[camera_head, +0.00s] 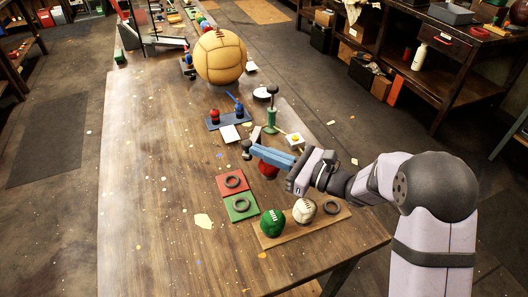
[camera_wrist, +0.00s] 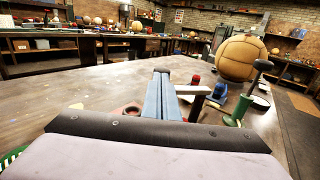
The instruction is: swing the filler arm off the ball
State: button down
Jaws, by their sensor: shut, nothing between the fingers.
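My gripper (camera_head: 254,151) has blue fingers, shut with nothing between them; they also show in the wrist view (camera_wrist: 161,78). A small dark grey piece (camera_head: 247,145) shows by the fingertips. In the wrist view a pale bar (camera_wrist: 194,90) lies just right of the fingers. This may be the filler arm; I cannot tell whether they touch. A green stand (camera_head: 270,118) with a black knob is beyond the gripper, also in the wrist view (camera_wrist: 239,112).
A large tan ball (camera_head: 220,60) stands farther back. A blue tray (camera_head: 228,121) holds red and blue items. Red (camera_head: 230,184) and green (camera_head: 240,208) pads carry dark rings. A board (camera_head: 322,222) holds a green ball (camera_head: 271,222) and a white ball (camera_head: 304,210). The table's left side is clear.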

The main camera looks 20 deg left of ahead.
jog(key=s+a+b, duration=0.1)
jog(key=a+b, duration=0.5)
jog(key=a, duration=0.3)
jog(key=shift+a, duration=0.25)
jog(key=shift+s+d, duration=0.1)
jog(key=shift+d, duration=0.05)
dwell(1.3)
jog(key=w+d+n+g+p, duration=0.1)
jog(key=w+d+p, duration=0.15)
jog(key=d, duration=2.25)
jog(key=a+p, duration=0.1)
jog(key=a, duration=0.4)
jog(key=a+p, duration=0.1)
jog(key=a, duration=0.3)
jog(key=a+p, duration=0.1)
jog(key=a, duration=0.4)
jog(key=shift+s+a, duration=0.25)
jog(key=shift+a, duration=0.05)
jog(key=shift+s+a, duration=0.1)
jog(key=shift+a, duration=0.05)
